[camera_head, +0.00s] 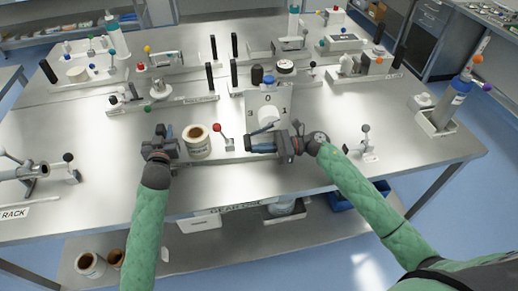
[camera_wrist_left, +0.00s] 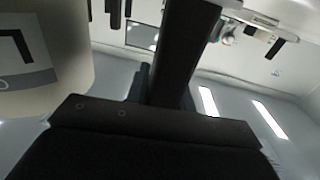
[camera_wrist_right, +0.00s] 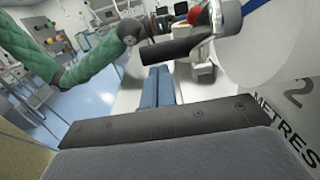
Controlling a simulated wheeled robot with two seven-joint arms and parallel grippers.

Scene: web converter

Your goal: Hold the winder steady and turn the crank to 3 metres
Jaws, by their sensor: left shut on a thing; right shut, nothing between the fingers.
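The winder's white dial plate (camera_head: 284,97), marked 3, 0 and 1, stands upright mid-table, with a pale hub (camera_head: 268,115) on its front. In the right wrist view its face (camera_wrist_right: 285,110) reads 2 and METRES. A dark handle (camera_wrist_right: 168,51), apparently the crank grip, sticks out close beyond my right fingertips. My right gripper (camera_head: 268,135) is shut and empty in front of the plate, apart from the handle. My left gripper (camera_head: 164,133) is shut on a dark upright post (camera_wrist_left: 182,50), left of a labelled brown-cored roll (camera_head: 198,141). The roll also shows in the left wrist view (camera_wrist_left: 45,60).
A red-knobbed lever (camera_head: 217,129) stands between the roll and dial plate. A small lever stand (camera_head: 364,145) is at right, and a bottle in a holder (camera_head: 455,105) beyond it. Several fixtures with dark posts line the back.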

